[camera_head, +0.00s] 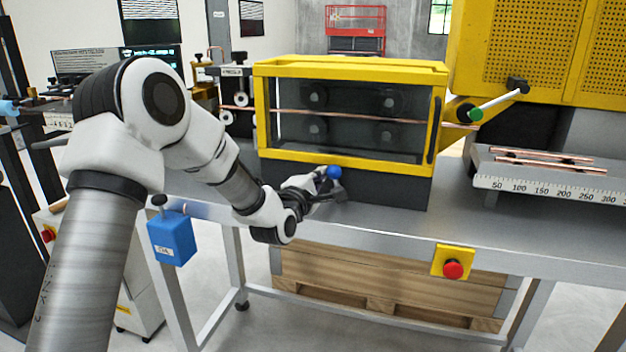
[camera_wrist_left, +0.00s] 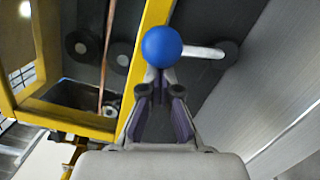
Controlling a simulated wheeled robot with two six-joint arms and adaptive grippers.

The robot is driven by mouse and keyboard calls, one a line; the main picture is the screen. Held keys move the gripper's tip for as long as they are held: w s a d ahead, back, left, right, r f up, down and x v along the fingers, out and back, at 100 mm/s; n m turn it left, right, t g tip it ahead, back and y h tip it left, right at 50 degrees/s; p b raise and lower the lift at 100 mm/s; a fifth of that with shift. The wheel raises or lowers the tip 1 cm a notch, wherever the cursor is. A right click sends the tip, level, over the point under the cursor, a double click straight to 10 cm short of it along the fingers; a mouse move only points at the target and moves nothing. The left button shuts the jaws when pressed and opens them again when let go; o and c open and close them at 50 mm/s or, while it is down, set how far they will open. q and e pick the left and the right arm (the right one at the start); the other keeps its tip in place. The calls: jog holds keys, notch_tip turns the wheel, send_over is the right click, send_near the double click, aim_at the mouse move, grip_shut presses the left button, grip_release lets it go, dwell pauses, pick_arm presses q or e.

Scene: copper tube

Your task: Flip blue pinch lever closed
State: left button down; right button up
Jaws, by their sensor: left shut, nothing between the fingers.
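The blue pinch lever has a round blue knob (camera_head: 333,172) in front of the dark lower panel of the yellow-framed machine. In the left wrist view the blue knob (camera_wrist_left: 161,46) sits on a pale metal rod (camera_wrist_left: 203,52) that runs right to a dark round pivot (camera_wrist_left: 229,53). My left gripper (camera_head: 331,184) is at the knob, with its fingers shut and nothing between them. In the left wrist view the fingertips (camera_wrist_left: 158,74) point at the knob's lower edge and overlap it; whether they touch cannot be told. My right gripper does not show.
A yellow-framed guard (camera_head: 350,162) with rollers and a copper tube (camera_head: 350,116) stands behind the gripper. A green-ended lever (camera_head: 475,114) is at its right. A red stop button (camera_head: 453,269) is on the bench front.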

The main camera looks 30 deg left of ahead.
aim_at(338, 175)
pick_arm(q)
jog(key=d+m, duration=0.1)
jog(key=m, duration=0.1)
jog(key=shift+w+d+r+m, duration=0.2)
jog(key=shift+d+r+m, duration=0.2)
jog(key=d+m, duration=0.2)
jog(key=m, duration=0.1)
jog(key=shift+w+d+m+g, duration=0.2)
jog(key=shift+w+m+g, duration=0.1)
jog(key=shift+g, duration=0.1)
jog(key=m, duration=0.1)
jog(key=d+m, duration=0.2)
jog(key=shift+w+d+f+m+g, duration=0.2)
jog(key=shift+w+f+m+g, duration=0.1)
jog(key=shift+f+g, duration=0.1)
jog(key=shift+d+f+b, duration=0.15)
jog(key=shift+d+b, duration=0.15)
jog(key=shift+d, duration=0.05)
jog(key=shift+f, duration=0.2)
